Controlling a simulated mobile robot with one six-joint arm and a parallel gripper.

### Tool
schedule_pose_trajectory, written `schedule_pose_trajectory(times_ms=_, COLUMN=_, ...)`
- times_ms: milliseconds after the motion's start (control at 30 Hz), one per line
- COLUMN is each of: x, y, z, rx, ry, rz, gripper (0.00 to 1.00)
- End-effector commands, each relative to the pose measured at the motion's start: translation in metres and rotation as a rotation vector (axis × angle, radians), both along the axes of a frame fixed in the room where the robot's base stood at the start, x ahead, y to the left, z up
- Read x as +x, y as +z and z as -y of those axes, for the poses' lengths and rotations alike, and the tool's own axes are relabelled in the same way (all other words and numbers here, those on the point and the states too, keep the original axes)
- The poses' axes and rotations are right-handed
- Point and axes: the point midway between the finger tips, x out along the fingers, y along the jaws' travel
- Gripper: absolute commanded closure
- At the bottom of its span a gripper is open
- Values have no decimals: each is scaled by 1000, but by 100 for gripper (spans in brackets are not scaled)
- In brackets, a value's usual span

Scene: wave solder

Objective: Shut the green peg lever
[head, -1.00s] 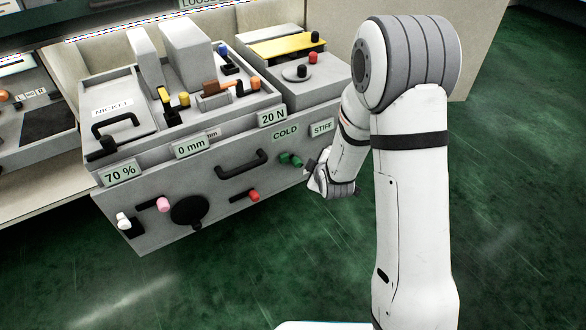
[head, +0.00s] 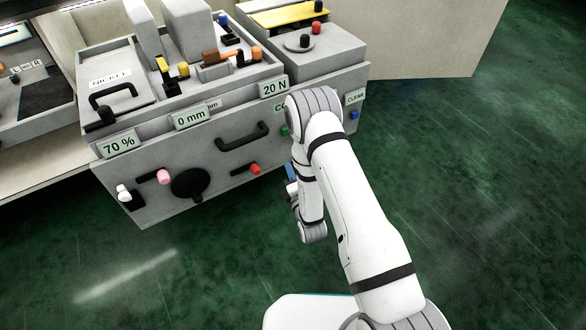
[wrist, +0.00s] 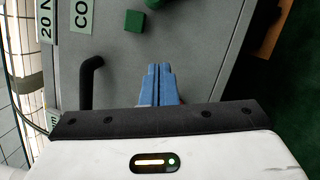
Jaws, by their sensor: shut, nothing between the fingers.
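The green peg lever (head: 285,131) is on the grey machine's front panel, below a label whose visible part reads "CO". My arm hides most of it in the head view. In the wrist view a green block (wrist: 134,20) stands near the top, with another green part (wrist: 154,3) cut off by the top edge. My gripper's blue fingers (wrist: 158,85) are together and empty in front of the panel, apart from the green parts. In the head view the gripper (head: 291,173) shows partly beside my wrist, below the lever.
A black handle (head: 243,136) sticks out of the panel and shows left of my fingers in the wrist view (wrist: 90,80). A red-knobbed lever (head: 254,169), a black round knob (head: 190,184) and a pink knob (head: 163,177) are further left. A blue knob (head: 354,114) is at right. Open floor lies in front.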

Motion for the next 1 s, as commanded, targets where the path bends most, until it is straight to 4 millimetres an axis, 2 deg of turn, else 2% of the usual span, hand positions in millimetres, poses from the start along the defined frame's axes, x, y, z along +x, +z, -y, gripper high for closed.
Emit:
schedule_pose_trajectory(times_ms=100, x=25, y=1, z=-9, rx=3, ry=0, rz=6, gripper=100)
schedule_pose_trajectory(times_ms=333, x=70, y=3, z=-26, rx=3, ry=-1, rz=3, gripper=100)
schedule_pose_trajectory(times_ms=400, x=77, y=7, z=-13, rx=3, ry=-7, rz=0, gripper=100)
schedule_pose_trajectory(times_ms=633, x=88, y=15, z=5, rx=2, ry=-3, rz=-1, gripper=100)
schedule_pose_trajectory(times_ms=1000, x=90, y=17, z=8, rx=2, ry=-2, rz=-2, gripper=100)
